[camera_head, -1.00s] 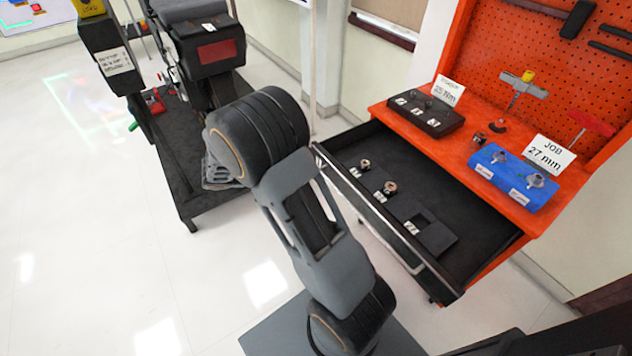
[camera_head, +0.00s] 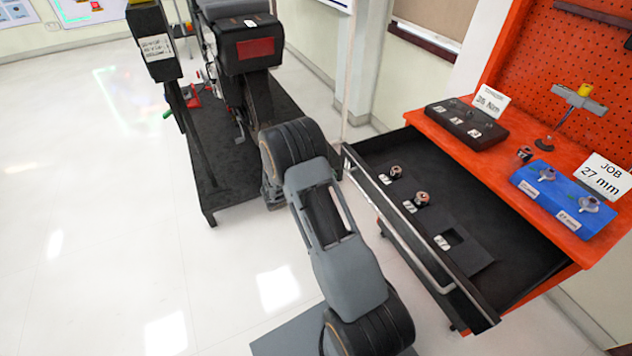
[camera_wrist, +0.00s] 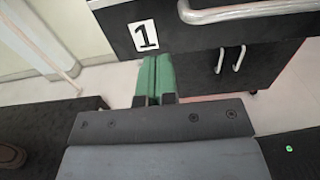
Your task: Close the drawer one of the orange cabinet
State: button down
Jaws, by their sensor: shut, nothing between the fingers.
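The orange cabinet (camera_head: 440,113) stands at the right in the head view. Its top drawer (camera_head: 510,262) is pulled well out, with a long grey handle (camera_head: 400,215) along its front. In the wrist view the drawer front (camera_wrist: 118,35) bears a white label "1", and part of the handle (camera_wrist: 245,12) shows at the upper right. My gripper (camera_wrist: 157,62) has green fingers, closed together and empty, below the label and left of the handle. I cannot tell whether the fingertips touch the front. The head view hides my gripper behind my arm.
The drawer holds a dark insert with sockets (camera_head: 421,200). A black holder (camera_head: 468,125) and a blue block (camera_head: 565,195) sit on the cabinet top. A black platform (camera_head: 225,150) with a machine stands behind my arm. The white floor at the left is clear.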

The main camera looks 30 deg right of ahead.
jog(key=shift+s+d, duration=0.2)
jog(key=shift+d, duration=2.35)
jog(key=shift+d, duration=0.1)
